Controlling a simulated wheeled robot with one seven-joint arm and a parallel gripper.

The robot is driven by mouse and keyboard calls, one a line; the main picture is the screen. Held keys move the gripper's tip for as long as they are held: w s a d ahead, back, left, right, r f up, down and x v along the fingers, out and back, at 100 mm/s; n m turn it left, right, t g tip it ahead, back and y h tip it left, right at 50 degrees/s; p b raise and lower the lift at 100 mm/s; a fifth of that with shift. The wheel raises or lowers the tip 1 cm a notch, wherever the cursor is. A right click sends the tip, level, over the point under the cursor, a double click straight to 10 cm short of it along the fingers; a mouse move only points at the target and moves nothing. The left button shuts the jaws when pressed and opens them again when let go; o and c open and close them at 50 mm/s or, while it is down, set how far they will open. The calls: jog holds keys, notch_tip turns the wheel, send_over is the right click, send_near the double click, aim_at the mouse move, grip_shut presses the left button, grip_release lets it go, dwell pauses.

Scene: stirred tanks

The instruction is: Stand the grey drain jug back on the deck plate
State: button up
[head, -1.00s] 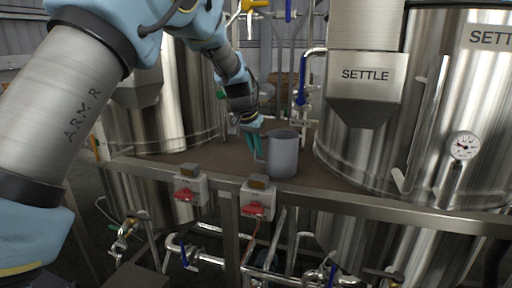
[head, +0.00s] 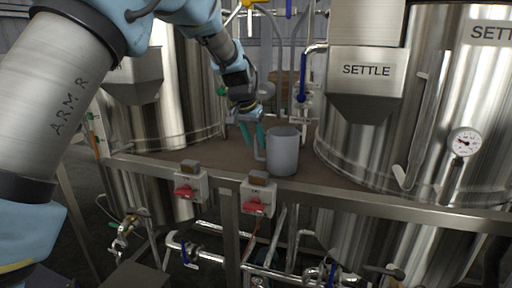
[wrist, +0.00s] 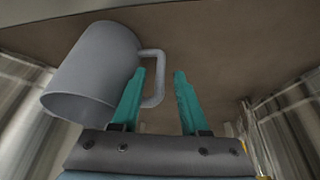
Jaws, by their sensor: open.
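The grey drain jug (head: 283,152) stands upright on the brown deck plate (head: 225,155), near its front edge between the two tanks. Its handle faces left, toward my gripper (head: 252,134). In the wrist view the jug (wrist: 95,68) is at the left with its handle (wrist: 154,80) beside the left teal finger. My gripper (wrist: 160,85) is open and its fingers are apart. The handle appears outside the gap, close to or against the left finger; I cannot tell if they touch.
A steel tank with a SETTLE hopper (head: 367,80) stands right of the jug, another tank (head: 175,90) to the left. Two red-switched boxes (head: 258,196) sit on the front rail. A blue-handled valve (head: 302,80) is behind. The deck left of the jug is bare.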

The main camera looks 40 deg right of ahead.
jog(key=b+v, duration=0.2)
jog(key=v, duration=0.8)
jog(key=w+a+f+n, duration=0.1)
jog(key=w+a, duration=0.1)
jog(key=a, duration=0.3)
jog(key=w+a+f+n+y, duration=0.1)
jog(key=w+a+f, duration=0.1)
jog(key=w+a, duration=0.1)
jog(key=w+a+f+n, duration=0.1)
jog(key=w+a+f, duration=0.1)
jog(key=a, duration=0.4)
jog(key=shift+w+a+t, duration=0.2)
jog(key=shift+a+t, duration=0.1)
jog(key=shift+a, duration=0.05)
jog(key=a+f+n+y, duration=0.1)
jog(key=a+f+n, duration=0.35)
jog(key=a, duration=1.05)
jog(key=s+a+f+n+y, duration=0.1)
jog(key=s+a+f, duration=0.3)
jog(key=a, duration=0.6)
jog(key=s+a+f+n+y, duration=0.1)
jog(key=s+a+f+n, duration=0.3)
jog(key=s+a, duration=0.3)
jog(key=a, duration=0.4)
jog(key=shift+a+f, duration=0.2)
jog(key=shift+f, duration=0.05)
